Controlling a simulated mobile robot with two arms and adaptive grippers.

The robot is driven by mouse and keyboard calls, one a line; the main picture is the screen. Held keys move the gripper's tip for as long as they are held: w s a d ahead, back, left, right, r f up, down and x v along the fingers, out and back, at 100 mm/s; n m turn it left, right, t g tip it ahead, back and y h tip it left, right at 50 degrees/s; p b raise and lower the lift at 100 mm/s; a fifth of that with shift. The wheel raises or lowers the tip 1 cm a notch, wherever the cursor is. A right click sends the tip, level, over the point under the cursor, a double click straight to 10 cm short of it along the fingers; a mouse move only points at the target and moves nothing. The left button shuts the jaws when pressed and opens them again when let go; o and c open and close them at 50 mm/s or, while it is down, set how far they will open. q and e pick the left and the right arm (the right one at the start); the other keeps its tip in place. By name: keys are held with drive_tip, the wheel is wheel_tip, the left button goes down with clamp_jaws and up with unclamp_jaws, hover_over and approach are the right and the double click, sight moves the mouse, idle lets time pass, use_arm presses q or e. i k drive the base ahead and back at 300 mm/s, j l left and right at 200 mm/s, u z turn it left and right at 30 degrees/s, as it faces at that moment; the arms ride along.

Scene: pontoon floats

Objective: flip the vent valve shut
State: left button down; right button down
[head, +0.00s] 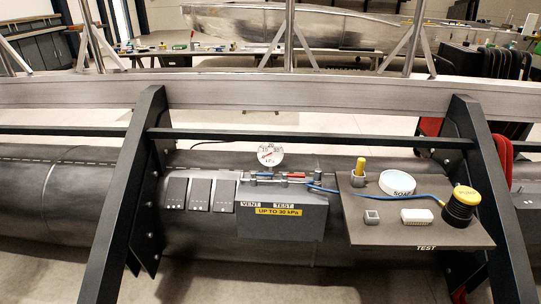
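The valve box (282,222) is a dark grey block on the front of the black pontoon tube, with a yellow "UP TO 30 kPa" label. Its top edge carries a "VENT" label (249,204) at left and a "TEST" label (283,205) to its right. Small fittings with a blue and a red lever (298,175) sit on top, behind the labels. The levers are small, and I cannot tell exactly how the vent one is turned. A round white pressure gauge (269,155) stands behind them. Neither of my grippers is in view.
A grey shelf (385,232) marked "TEST" at right holds a white "SOAP" dish (397,183), a yellow-topped plug, a black-and-yellow cap (462,207) and small blocks. A blue hose (400,196) crosses it. Black slanted frames (128,190) stand on both sides, with a rail behind.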

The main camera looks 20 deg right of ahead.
sight(252, 174)
drive_tip(key=z, duration=0.55)
drive_tip(key=i+j+z, duration=0.9)
drive_tip(key=i+j, duration=0.15)
drive_tip(key=j, duration=0.15)
drive_tip(key=i+j, duration=0.35)
drive_tip(key=j, duration=0.3)
drive_tip(key=i+j+z, duration=0.1)
drive_tip(key=j, duration=0.2)
drive_tip(key=i, duration=0.05)
